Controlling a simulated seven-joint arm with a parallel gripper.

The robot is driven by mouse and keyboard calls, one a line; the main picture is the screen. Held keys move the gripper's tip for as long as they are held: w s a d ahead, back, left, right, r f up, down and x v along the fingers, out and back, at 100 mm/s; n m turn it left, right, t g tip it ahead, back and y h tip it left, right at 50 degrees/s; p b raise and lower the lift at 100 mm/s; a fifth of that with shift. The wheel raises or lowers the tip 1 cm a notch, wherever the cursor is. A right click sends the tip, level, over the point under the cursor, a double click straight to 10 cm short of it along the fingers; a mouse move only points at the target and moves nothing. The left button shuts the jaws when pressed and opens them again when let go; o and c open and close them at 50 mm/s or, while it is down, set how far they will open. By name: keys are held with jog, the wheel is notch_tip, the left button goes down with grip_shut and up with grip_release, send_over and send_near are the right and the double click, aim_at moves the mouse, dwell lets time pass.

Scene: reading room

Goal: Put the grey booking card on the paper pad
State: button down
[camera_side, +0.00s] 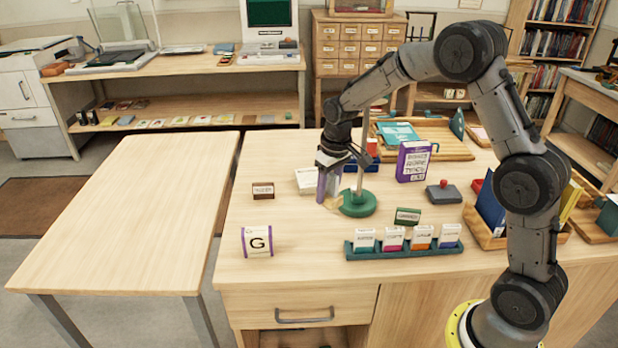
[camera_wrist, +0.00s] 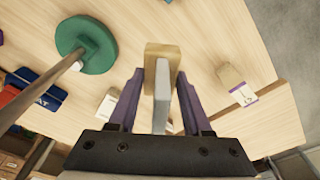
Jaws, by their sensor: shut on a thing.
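My gripper (camera_side: 328,196) is low over the desk, its purple fingers closed around a thin grey piece, which I take as the grey booking card (camera_wrist: 161,108). A tan block (camera_wrist: 163,50) shows at the far end of the card, between and beyond the fingertips; I cannot tell whether they are joined. In the side view the fingers hide most of the card, and I cannot tell whether it touches the desk. A small white slab, apparently the paper pad (camera_side: 306,182), lies just left of and behind my gripper. It also shows partly in the wrist view (camera_wrist: 107,104), beside the left finger.
A green round base (camera_side: 357,204) with an upright pole stands close at my gripper's right. A purple box (camera_side: 413,162), a dark box with a red knob (camera_side: 444,193) and a green card rack (camera_side: 405,252) stand further right. A G block (camera_side: 257,241) and brown block (camera_side: 263,190) stand left.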

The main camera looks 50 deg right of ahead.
jog(key=w+d+r+m, duration=0.25)
jog(key=w+r, duration=0.35)
jog(key=w, duration=0.4)
send_over(299, 181)
jog(key=shift+m, duration=0.45)
notch_tip(299, 181, down, 9)
jog(key=shift+s+a+r, duration=0.1)
jog(key=shift+s+r, duration=0.05)
jog(key=shift+f, duration=2.15)
jog(key=shift+c, duration=1.7)
grip_release()
jog(key=shift+f, duration=0.15)
